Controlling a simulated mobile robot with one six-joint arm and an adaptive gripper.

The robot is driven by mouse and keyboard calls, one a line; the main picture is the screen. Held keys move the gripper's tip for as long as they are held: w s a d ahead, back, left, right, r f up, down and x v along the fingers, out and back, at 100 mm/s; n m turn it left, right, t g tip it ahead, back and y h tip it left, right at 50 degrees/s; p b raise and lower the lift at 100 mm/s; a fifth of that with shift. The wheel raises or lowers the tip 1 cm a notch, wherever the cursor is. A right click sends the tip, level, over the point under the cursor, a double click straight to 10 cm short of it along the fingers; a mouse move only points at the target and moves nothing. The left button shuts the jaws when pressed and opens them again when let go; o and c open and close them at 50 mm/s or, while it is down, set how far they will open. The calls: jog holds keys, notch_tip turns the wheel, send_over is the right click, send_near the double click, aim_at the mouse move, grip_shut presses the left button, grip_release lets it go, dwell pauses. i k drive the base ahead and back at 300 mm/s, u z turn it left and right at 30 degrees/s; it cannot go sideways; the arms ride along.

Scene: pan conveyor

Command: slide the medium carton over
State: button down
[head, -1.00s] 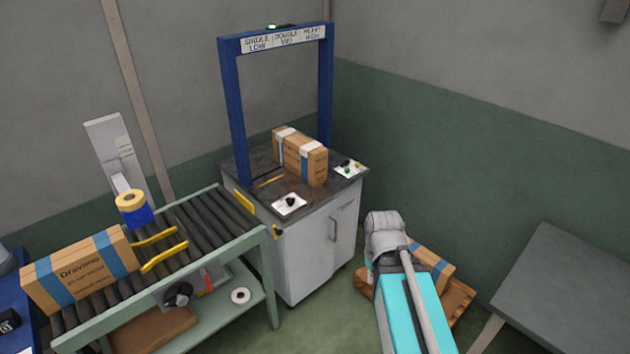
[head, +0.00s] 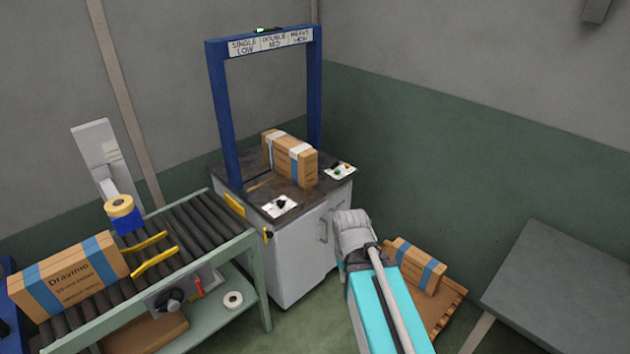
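A brown carton with blue bands and white straps (head: 290,158) stands upright on the dark top of the strapping machine (head: 254,194), beside its blue arch. A larger carton with blue bands and printed lettering (head: 70,275) lies on the left end of the roller conveyor (head: 205,226). A smaller blue-banded carton (head: 416,266) rests on a wooden pallet (head: 447,304) on the floor. I cannot tell for certain which one is the medium carton.
Yellow guides (head: 155,262) and a tape roll (head: 119,206) are at the conveyor. A knob panel (head: 279,206) and button panel (head: 340,171) sit on the machine top. A grey table (head: 562,285) stands at right. The conveyor's right half is clear.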

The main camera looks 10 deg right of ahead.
aim_at(303, 172)
jog(key=u, duration=0.05)
jog(key=i, duration=1)
jog(key=z, duration=0.05)
